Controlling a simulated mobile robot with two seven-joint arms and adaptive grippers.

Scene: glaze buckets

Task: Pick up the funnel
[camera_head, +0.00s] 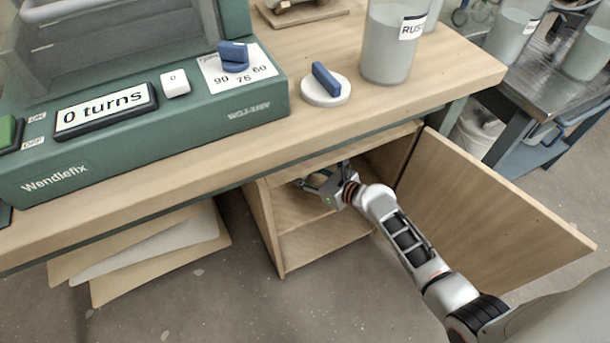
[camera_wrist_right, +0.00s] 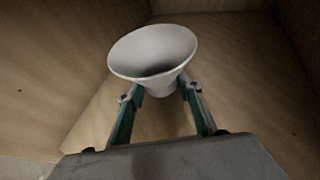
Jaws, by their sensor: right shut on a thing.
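In the right wrist view a white funnel (camera_wrist_right: 153,52) sits with its wide mouth up, between the two fingers of my right gripper (camera_wrist_right: 163,92). The fingers are shut on its lower, narrower part. Whether the funnel touches the shelf below cannot be told. In the head view my right gripper (camera_head: 318,187) reaches into the open cabinet (camera_head: 262,225) under the bench, and the tabletop edge partly hides it. The funnel cannot be made out clearly there. My left gripper is not in view.
The cabinet door (camera_head: 480,205) stands open to the right of my right arm. The wooden benchtop (camera_head: 440,75) overhangs the cabinet. On it are a green machine (camera_head: 190,125), a knob on a white disc (camera_head: 326,85) and a labelled bucket (camera_head: 388,50). Boards (camera_head: 150,255) lean under the bench at left.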

